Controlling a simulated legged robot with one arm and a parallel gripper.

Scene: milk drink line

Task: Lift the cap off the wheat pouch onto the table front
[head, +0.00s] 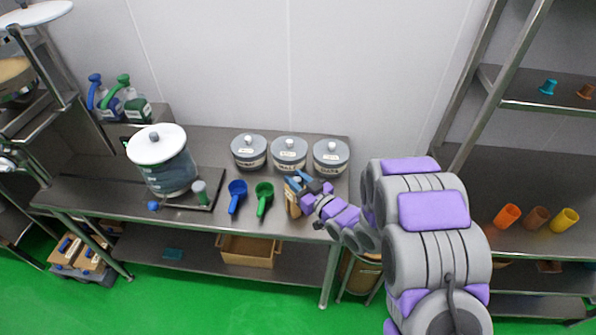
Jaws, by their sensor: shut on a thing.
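A tan pouch (292,204), seemingly the wheat pouch, stands upright near the front edge of the steel table (170,222). My arm reaches in from the right and partly covers it. The cap is small and mostly hidden between the fingers. I cannot tell whether it is still touching the pouch.
Left of the pouch lie a green scoop (264,196) and a blue scoop (237,194). Three grey lidded canisters (289,153) stand behind. A clear dispenser (168,170) stands further left. A shelf rack (540,225) with cups is at right.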

